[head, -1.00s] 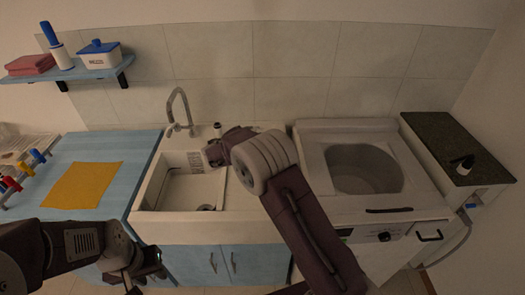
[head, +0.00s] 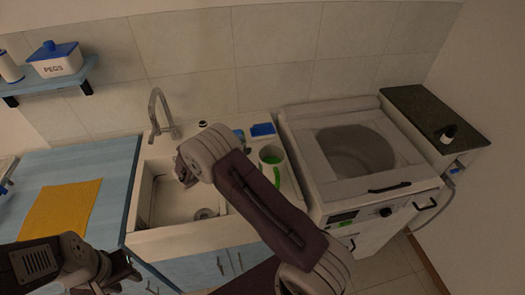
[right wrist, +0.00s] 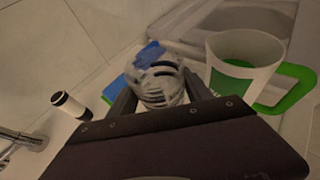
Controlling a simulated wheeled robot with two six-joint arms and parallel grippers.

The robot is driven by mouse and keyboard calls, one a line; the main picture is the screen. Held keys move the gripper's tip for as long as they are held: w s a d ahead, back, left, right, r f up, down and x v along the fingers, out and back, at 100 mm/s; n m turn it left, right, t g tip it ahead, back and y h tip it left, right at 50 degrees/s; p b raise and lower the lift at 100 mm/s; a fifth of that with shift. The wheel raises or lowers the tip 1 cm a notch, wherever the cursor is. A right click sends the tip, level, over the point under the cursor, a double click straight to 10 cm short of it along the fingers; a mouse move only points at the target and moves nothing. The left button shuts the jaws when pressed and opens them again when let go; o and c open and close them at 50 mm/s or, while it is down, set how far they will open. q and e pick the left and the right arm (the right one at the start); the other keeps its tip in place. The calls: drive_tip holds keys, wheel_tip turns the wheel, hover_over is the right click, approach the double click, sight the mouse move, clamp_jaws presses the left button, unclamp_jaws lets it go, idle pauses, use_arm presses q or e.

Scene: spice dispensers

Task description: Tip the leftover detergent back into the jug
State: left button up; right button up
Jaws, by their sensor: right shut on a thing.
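A white jug (head: 270,157) with a green handle stands on the sink's right-hand ledge, beside the washer. In the right wrist view the jug (right wrist: 240,60) is upright, open at the top and green inside. My right gripper (right wrist: 160,88) is shut on a small clear cup (right wrist: 160,82) with dark bands, to the left of the jug and apart from it. Whether the cup holds liquid is unclear. In the head view my right arm hides most of this gripper. My left gripper (head: 125,272) is at the lower left over the floor; its fingers are unclear.
A blue sponge-like block (head: 262,129) lies behind the jug. The sink basin (head: 160,205) lies left of my right arm.

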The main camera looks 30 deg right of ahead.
sight(242, 136)
drive_tip(key=shift+r, duration=0.15)
wheel_tip(242, 136, up, 5)
drive_tip(key=p, duration=0.4)
drive_tip(key=shift+s, duration=0.15)
